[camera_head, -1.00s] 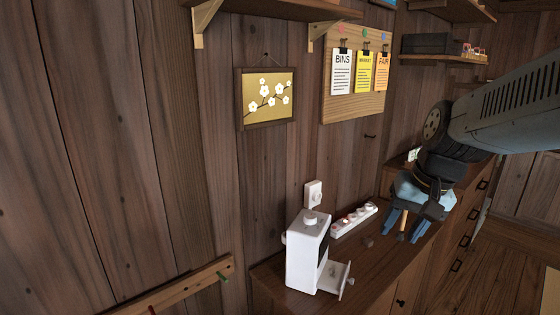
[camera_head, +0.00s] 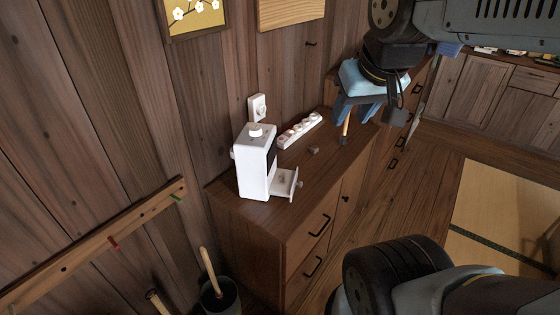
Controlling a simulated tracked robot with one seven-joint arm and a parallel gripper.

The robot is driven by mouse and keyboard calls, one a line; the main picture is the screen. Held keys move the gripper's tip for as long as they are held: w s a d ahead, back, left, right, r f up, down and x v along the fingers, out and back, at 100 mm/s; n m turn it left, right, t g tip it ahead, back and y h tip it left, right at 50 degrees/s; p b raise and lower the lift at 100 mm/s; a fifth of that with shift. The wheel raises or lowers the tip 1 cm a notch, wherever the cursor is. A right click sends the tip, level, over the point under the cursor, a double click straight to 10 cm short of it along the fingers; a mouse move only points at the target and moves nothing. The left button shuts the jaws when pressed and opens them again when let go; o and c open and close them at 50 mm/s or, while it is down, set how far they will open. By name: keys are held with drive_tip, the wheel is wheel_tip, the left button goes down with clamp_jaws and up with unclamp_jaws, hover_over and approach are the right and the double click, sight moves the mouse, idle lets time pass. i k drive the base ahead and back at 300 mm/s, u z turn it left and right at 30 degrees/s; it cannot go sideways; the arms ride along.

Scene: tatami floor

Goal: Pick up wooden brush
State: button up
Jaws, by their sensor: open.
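A slim upright piece with a tan wooden handle (camera_head: 346,123) and a dark lower end shows under my gripper, above or on the cabinet top; it looks like the wooden brush. My gripper (camera_head: 364,113) hangs over the far part of the cabinet with its blue fingers apart. The handle appears near the left finger. I cannot tell whether it touches a finger or stands behind the gripper. The gripper and wrist hide part of the cabinet top there.
The dark wooden cabinet (camera_head: 232,208) carries a white machine (camera_head: 254,165) with a pulled-out tray, a white power strip (camera_head: 300,131) and a small brown block (camera_head: 313,150). A peg rail (camera_head: 90,248) runs along the wall. A bucket (camera_head: 232,300) holding a stick stands below. Tatami (camera_head: 500,210) lies right.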

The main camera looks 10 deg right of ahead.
sight(342, 141)
drive_tip(key=u, duration=0.95)
drive_tip(key=k, duration=1)
drive_tip(key=z, duration=0.65)
drive_tip(key=i, duration=1)
drive_tip(key=u, duration=0.05)
